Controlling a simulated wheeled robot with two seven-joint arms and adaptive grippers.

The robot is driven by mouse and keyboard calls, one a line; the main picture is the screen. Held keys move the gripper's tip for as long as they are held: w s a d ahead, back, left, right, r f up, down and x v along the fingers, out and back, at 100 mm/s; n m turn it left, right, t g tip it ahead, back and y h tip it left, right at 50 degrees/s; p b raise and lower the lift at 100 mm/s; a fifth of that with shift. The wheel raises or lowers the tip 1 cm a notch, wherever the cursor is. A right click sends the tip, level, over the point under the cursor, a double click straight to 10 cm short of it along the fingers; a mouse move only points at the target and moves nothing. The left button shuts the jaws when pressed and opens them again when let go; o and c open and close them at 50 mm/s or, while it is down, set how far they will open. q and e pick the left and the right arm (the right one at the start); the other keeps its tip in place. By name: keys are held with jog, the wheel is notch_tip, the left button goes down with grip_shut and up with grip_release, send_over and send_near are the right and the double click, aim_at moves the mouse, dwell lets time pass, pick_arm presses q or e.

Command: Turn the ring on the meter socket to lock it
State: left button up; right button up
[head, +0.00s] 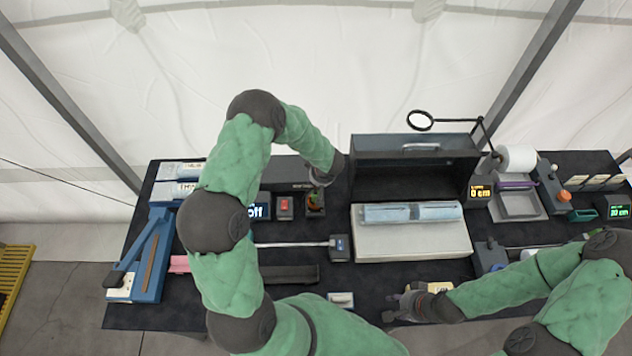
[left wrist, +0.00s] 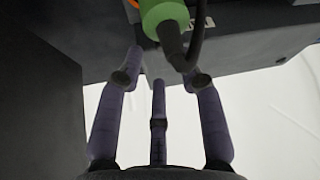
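The meter socket (head: 315,206) is a small dark box at the back of the table, with green and red-orange parts on top. In the left wrist view, a green plug (left wrist: 163,14) with a dark cable shows at the top, and a sliver of the orange ring (left wrist: 133,3) shows at the edge; most of the ring is out of frame. My left gripper (left wrist: 162,68) has its fingers spread, with the plug near and beyond their tips; contact cannot be told. My right gripper (head: 392,312) is low near the table's front edge, its finger opening unclear.
An open dark case (head: 415,162) stands right of the socket, behind a pale box (head: 413,243) bearing blue rolls. A red-switch box (head: 285,207) sits left of the socket. A blue lever press (head: 147,262) stands at the far left, and a paper roll (head: 516,159) at the right.

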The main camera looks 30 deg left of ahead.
pick_arm(q)
jog(key=x, duration=0.3)
jog(key=shift+s+a+f, duration=0.1)
jog(key=shift+s, duration=0.1)
jog(key=shift+w+a+f, duration=0.1)
jog(key=shift+w+f, duration=0.1)
jog(key=shift+f, duration=0.2)
jog(key=shift+r, duration=0.1)
